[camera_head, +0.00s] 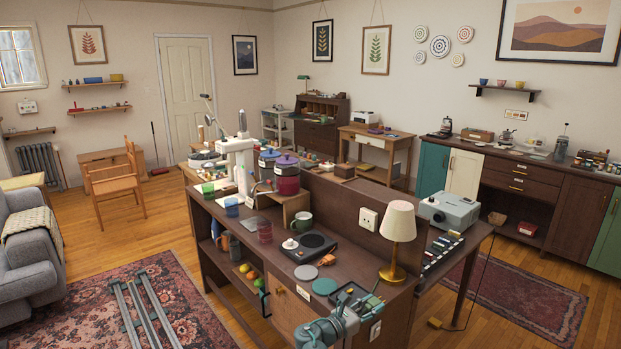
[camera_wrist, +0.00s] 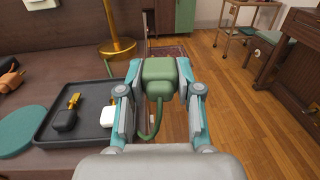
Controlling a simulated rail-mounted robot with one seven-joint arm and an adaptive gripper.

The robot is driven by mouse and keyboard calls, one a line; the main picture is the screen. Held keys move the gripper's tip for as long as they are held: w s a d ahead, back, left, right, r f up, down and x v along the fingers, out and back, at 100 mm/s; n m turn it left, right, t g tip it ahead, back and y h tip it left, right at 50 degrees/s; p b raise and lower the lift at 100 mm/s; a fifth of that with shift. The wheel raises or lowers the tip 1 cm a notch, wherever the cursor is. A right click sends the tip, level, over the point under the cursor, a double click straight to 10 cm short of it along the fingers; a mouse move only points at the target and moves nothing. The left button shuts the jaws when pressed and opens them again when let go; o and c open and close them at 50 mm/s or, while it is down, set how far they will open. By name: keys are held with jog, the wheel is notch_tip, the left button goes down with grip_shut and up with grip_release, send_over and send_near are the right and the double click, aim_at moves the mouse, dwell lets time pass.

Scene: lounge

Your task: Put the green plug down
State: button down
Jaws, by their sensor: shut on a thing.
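The green plug (camera_wrist: 158,78) is between the two fingers of my gripper (camera_wrist: 158,90) in the wrist view, with a green cord hanging from it. My gripper is shut on it and holds it past the edge of the dark wooden counter, with the floor behind. In the head view my gripper (camera_head: 345,312) is at the counter's near right end. A dark tray (camera_wrist: 88,128) lies on the counter left of my gripper. It holds a black plug (camera_wrist: 65,119) and a white plug (camera_wrist: 108,117). In the head view, my gripper is close to the tray (camera_head: 341,296).
A brass lamp base (camera_wrist: 117,45) stands behind the tray; the lamp (camera_head: 397,225) has a cream shade. A teal disc (camera_wrist: 20,130) and an orange plug (camera_wrist: 10,78) lie left of the tray. A hotplate (camera_head: 309,246) and mugs stand farther along the counter. A wall socket (camera_head: 368,219) is on the divider.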

jog(key=s+f, duration=0.2)
jog(key=s, duration=0.9)
jog(key=shift+s+a+f+n+t+y, duration=0.2)
jog(key=shift+s+f+n+t+y, duration=0.1)
jog(key=shift+f, duration=0.1)
dwell(2.7)
